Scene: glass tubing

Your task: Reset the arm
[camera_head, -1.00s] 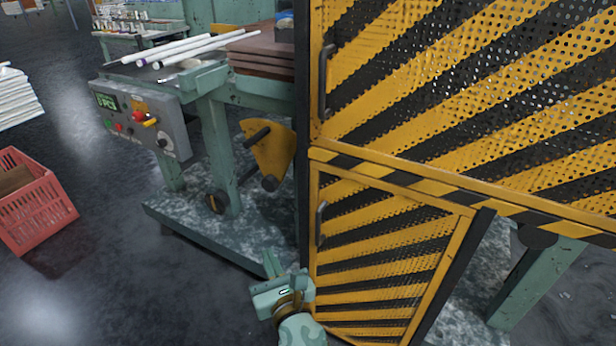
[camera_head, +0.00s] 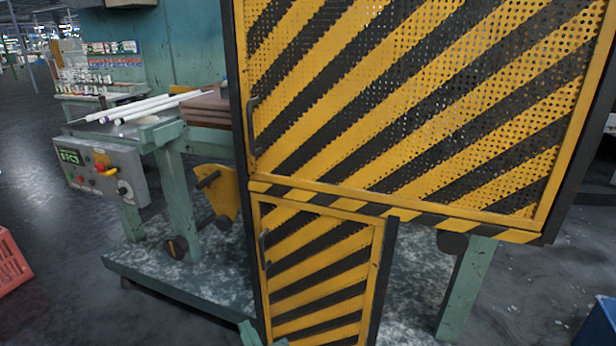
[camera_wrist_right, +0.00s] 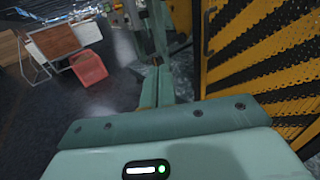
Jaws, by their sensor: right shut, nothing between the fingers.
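My right gripper (camera_head: 250,334) shows only as a small green tip at the bottom edge of the head view, in front of the machine base. In the right wrist view its green fingers (camera_wrist_right: 157,88) are together, with nothing between them. The yellow-and-black striped guard doors stand just to its right in that view. My left gripper is in neither view.
A striped upper door (camera_head: 400,120) and lower door (camera_head: 318,275) front the machine. A control panel (camera_head: 97,170) and white tubes (camera_head: 150,106) are left. A red crate (camera_head: 10,262) stands on open floor at left, a blue box (camera_head: 598,325) at lower right.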

